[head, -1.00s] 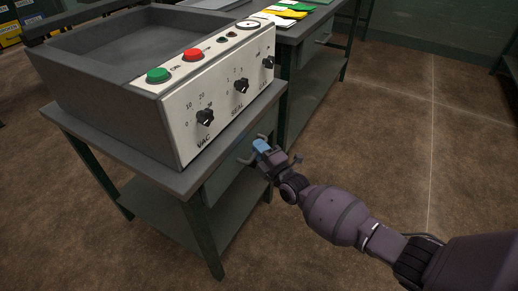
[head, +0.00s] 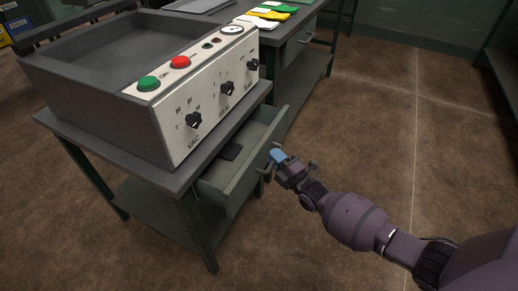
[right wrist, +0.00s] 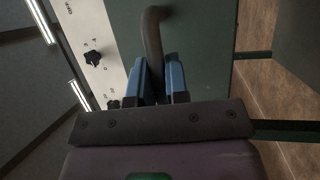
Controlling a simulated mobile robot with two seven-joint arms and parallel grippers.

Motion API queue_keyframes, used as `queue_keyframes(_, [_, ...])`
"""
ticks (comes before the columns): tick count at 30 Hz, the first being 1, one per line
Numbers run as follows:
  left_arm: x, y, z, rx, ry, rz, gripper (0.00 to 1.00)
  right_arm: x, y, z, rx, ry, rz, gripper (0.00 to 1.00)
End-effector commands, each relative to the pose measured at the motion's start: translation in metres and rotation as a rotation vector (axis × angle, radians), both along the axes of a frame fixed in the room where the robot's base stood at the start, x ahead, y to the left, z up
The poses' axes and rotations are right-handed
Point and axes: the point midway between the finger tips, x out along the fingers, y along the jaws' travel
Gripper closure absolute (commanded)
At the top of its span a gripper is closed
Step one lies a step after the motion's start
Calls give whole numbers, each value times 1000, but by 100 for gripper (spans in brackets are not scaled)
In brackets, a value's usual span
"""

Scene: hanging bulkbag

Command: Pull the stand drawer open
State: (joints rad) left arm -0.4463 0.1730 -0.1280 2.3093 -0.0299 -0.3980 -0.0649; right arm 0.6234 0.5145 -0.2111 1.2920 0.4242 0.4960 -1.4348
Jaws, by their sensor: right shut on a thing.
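The stand drawer (head: 232,186) is part-way out from under the top of the green stand (head: 186,180). In the right wrist view the curved handle bar (right wrist: 152,40) runs down between the two blue fingers (right wrist: 162,80), in front of the green drawer face (right wrist: 195,40). My left gripper is not in view.
A grey vacuum sealer (head: 190,105) with knobs and green and red buttons sits on the stand. Behind it a bench (head: 310,25) holds green, yellow and white items (head: 270,14). Brown floor (head: 370,130) is clear to the right.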

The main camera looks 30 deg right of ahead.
Motion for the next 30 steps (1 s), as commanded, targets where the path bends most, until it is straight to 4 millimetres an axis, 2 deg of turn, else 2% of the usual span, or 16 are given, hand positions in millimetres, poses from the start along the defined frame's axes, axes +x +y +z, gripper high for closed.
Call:
queue_keyframes(1, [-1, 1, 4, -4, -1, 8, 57, -11, -10, 7, -3, -5, -2, 100])
queue_keyframes(9, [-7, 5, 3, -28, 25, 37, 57, -71, -56, 4, -1, -3, -2, 100])
queue_keyframes(16, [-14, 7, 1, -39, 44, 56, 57, -113, -88, 2, -1, -1, 0, 100])
queue_keyframes(24, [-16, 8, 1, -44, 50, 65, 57, -142, -110, 0, 1, 0, 0, 100])
queue_keyframes(30, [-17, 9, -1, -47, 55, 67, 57, -151, -117, -1, 1, 1, 0, 100])
